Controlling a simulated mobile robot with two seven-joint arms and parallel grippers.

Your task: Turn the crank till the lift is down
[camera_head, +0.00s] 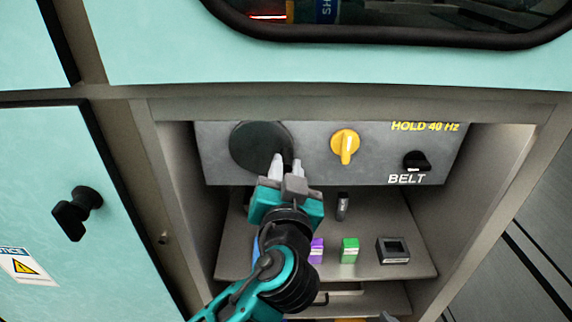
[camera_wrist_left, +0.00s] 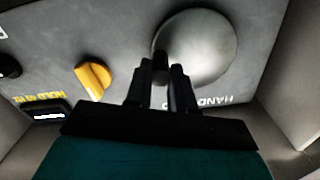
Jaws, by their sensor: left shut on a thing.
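The crank is a dark round disc (camera_head: 258,146) at the left of the grey panel in the head view. It also shows as a round disc (camera_wrist_left: 205,45) in the left wrist view, with a small dark handle (camera_wrist_left: 161,66) near its rim. My left gripper (camera_head: 287,164) is at the disc's lower right edge, its fingers shut on that handle. The fingers (camera_wrist_left: 160,85) hide part of the handle in the left wrist view. The lift is not recognisable in these frames.
The panel also bears a yellow knob (camera_head: 345,145) and a black BELT knob (camera_head: 416,161). Below, a shelf (camera_head: 390,269) holds a purple block (camera_head: 316,250), a green block (camera_head: 349,250), a black square frame (camera_head: 393,250) and a dark cylinder (camera_head: 342,207). Cabinet walls stand on both sides.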

